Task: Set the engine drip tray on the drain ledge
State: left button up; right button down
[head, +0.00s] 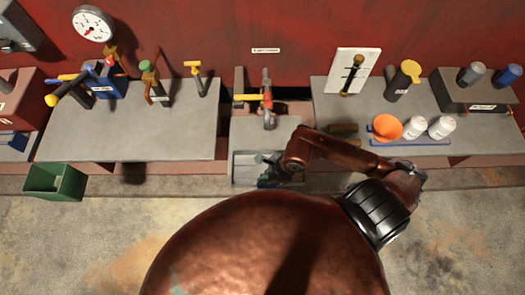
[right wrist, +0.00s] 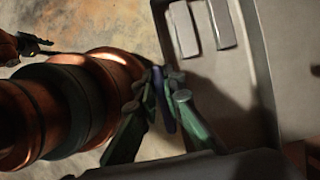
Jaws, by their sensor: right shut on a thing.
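A grey, shallow rectangular tray (head: 240,165) is at the centre of the head view, at the front of the gap between two counters. In the right wrist view, the tray (right wrist: 262,75) shows its raised rim and two pale bars inside. My right gripper (head: 268,172) is at the tray's near side, its fingers (right wrist: 163,90) shut at the near rim; the exact contact is hard to see. Behind the tray is a grey ledge (head: 280,128) below a tap (head: 267,105). I cannot tell whether the tray rests on anything. My left gripper (right wrist: 34,44) shows small in the right wrist view.
The left counter (head: 190,145) holds several tools. The right counter (head: 335,100) carries a blue tray with an orange cup (head: 387,127) and white jars (head: 441,127). A green bin (head: 55,182) stands at the left front. A red wall closes the back.

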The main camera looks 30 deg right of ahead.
jog(key=w+d, duration=0.2)
jog(key=w, duration=0.1)
jog(key=w+d, duration=0.2)
jog(key=w, duration=0.2)
jog(key=w+d, duration=0.2)
jog(key=w, duration=0.1)
jog(key=shift+w+d, duration=0.15)
jog(key=shift+w, duration=0.3)
notch_tip(320, 180, down, 4)
jog(key=shift+d+r+b, duration=0.1)
jog(key=shift+r+b, duration=0.1)
jog(key=shift+b, duration=0.1)
jog(key=c, duration=2)
grip_release()
jog(key=shift+c, duration=0.2)
jog(key=p+v, duration=0.1)
jog(key=v, duration=1.1)
